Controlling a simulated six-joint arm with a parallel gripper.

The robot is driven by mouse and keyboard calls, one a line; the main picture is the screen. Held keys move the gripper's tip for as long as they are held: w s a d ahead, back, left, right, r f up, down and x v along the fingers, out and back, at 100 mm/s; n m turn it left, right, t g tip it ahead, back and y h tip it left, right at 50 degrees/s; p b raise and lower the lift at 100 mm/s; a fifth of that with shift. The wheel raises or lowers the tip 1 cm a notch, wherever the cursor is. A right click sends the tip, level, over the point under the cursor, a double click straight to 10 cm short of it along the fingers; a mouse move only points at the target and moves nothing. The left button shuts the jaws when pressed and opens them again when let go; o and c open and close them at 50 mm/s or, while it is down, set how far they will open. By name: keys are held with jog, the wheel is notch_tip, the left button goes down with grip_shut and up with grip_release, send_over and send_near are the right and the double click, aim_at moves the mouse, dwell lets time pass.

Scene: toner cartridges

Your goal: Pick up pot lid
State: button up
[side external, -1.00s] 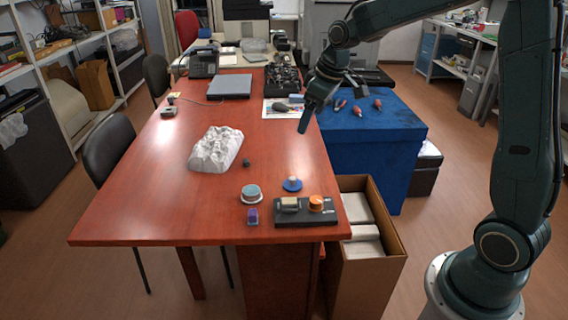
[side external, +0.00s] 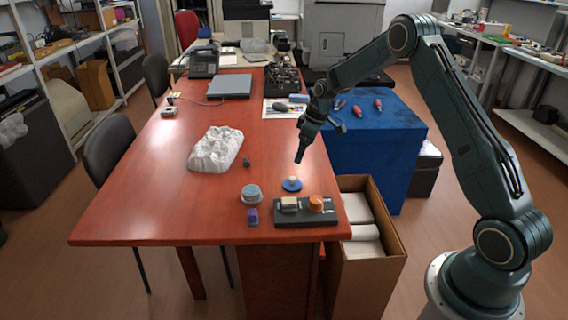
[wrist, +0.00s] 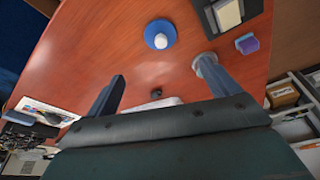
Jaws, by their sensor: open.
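The pot lid (side external: 292,184) is a small blue disc with a pale knob. It lies on the red-brown table near its right edge, and shows in the wrist view (wrist: 160,34) at top centre, knob up. My gripper (side external: 299,160) is above the table, just above and beyond the lid in the side view, pointing down. In the wrist view my gripper (wrist: 162,72) has its two fingers apart with nothing between them. The lid lies ahead of the gap, untouched.
A black device (side external: 306,211) with an orange knob sits in front of the lid. A round grey container (side external: 251,194) and a purple block (side external: 252,216) stand to its left. A white crumpled object (side external: 215,149) and a small dark piece (side external: 246,162) lie farther left. An open carton (side external: 375,252) stands beside the table.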

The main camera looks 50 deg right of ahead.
jog(key=shift+f, duration=0.1)
send_near(293, 178)
jog(key=shift+x, duration=2.5)
jog(key=shift+w+d, duration=0.1)
jog(key=shift+w, duration=0.1)
jog(key=shift+x, duration=2.55)
jog(key=shift+s, duration=0.1)
jog(key=c, duration=1)
jog(key=shift+c, duration=0.2)
notch_tip(293, 178, up, 20)
